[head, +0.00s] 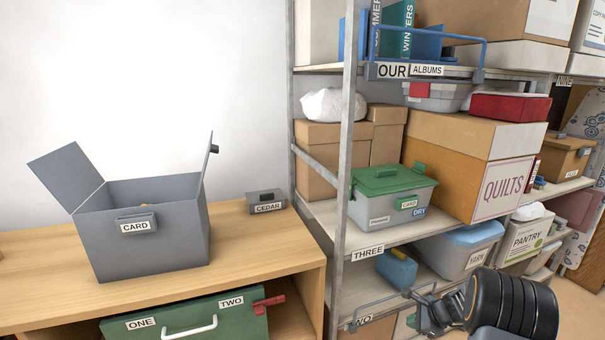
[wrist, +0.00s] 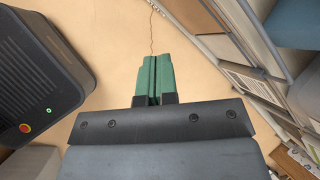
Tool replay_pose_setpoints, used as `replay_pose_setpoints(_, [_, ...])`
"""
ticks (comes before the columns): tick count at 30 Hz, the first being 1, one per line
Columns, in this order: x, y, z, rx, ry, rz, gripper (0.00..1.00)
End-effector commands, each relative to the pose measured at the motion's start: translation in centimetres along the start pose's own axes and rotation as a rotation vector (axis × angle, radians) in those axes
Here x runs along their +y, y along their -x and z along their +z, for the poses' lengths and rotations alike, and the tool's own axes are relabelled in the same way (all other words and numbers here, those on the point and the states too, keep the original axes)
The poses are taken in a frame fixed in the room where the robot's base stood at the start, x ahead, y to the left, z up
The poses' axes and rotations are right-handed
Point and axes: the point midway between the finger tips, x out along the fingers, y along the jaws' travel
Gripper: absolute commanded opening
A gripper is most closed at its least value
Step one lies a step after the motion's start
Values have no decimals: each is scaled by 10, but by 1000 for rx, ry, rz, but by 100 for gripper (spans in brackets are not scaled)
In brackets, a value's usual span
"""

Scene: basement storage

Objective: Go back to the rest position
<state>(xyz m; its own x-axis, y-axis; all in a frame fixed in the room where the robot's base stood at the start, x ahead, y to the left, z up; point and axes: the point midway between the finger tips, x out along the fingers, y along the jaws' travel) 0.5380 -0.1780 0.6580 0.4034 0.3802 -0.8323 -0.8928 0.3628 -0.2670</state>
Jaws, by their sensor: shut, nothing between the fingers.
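My gripper (wrist: 155,72) shows in the wrist view, its two green fingers pressed together with nothing between them. It hangs over bare tan floor, apart from the shelving on the right. In the head view, dark rounded links of my arm show at the lower right, in front of the shelves; I cannot make out the fingers there.
A metal shelf rack (head: 349,140) holds boxes and bins, among them a green-lidded bin (head: 388,181) and a quilts box (head: 502,190). Left of it, a wooden bench (head: 262,243) bears an open grey card box (head: 135,253). A grey shelf edge (wrist: 262,35) runs along the wrist view's right side.

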Motion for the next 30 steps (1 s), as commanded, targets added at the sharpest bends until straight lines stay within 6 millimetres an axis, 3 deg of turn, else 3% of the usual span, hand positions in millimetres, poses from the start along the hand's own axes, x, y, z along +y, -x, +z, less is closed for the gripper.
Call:
replay_pose_setpoints(1, [10,22,24,10,141,49,0])
replay_pose_setpoints(5, [45,68,72,30,509,181,0])
replay_pose_setpoints(9, [86,130,128,51,934,327,0])
replay_pose_setpoints(15, [141,219,189,110,1459,488,0])
replay_pose_setpoints(21, [172,282,229,208,1749,520,0])
replay_pose_setpoints(30, [177,330,279,288,1908,391,0])
